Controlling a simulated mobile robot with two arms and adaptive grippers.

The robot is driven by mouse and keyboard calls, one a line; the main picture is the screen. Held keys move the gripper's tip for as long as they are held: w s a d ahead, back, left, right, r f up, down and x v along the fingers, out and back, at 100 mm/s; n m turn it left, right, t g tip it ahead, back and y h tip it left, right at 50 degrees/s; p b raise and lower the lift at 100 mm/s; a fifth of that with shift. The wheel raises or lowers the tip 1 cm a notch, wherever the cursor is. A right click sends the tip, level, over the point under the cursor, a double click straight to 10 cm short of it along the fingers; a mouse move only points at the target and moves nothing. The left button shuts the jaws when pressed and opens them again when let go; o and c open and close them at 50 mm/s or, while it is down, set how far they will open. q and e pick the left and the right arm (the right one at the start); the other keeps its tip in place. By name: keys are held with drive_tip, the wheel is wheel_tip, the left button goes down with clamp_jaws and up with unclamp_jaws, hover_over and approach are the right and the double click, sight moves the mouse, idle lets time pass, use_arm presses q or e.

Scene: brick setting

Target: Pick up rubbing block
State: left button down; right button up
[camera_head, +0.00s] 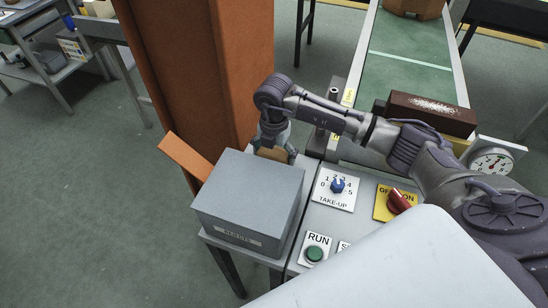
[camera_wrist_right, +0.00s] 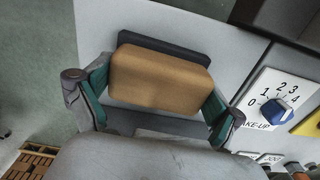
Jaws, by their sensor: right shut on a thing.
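The rubbing block, a tan block (camera_wrist_right: 160,78), fills the middle of the right wrist view, with a dark flat piece (camera_wrist_right: 165,47) along its far side. I cannot tell whether that piece is part of the block or lies under it. My right gripper (camera_wrist_right: 158,98) is shut on the block, one green-padded finger at each end. In the head view, my right gripper (camera_head: 273,145) points down behind the grey box, and a little of the tan block (camera_head: 272,154) shows between its fingers. Whether the block touches the surface is hard to tell. My left gripper is not in view.
A grey REJECTS box (camera_head: 248,195) stands just in front of the gripper. An orange column (camera_head: 205,70) rises close behind. The control panel (camera_head: 320,215) with a blue TAKE-UP knob (camera_head: 337,185) lies to the right. A green conveyor (camera_head: 405,75) runs behind.

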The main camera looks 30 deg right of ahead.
sight(274, 151)
drive_tip(key=shift+r, duration=0.1)
drive_tip(key=shift+w+r, duration=0.1)
drive_tip(key=shift+r, duration=0.45)
wheel_tip(274, 151, up, 2)
drive_tip(key=shift+r+b, duration=0.25)
drive_tip(key=shift+b, duration=0.25)
drive_tip(key=w+d+r+b, duration=0.2)
drive_tip(key=d+r, duration=0.5)
drive_tip(key=d, duration=0.4)
drive_tip(key=shift+w+r, duration=0.15)
drive_tip(key=shift+w, duration=0.6)
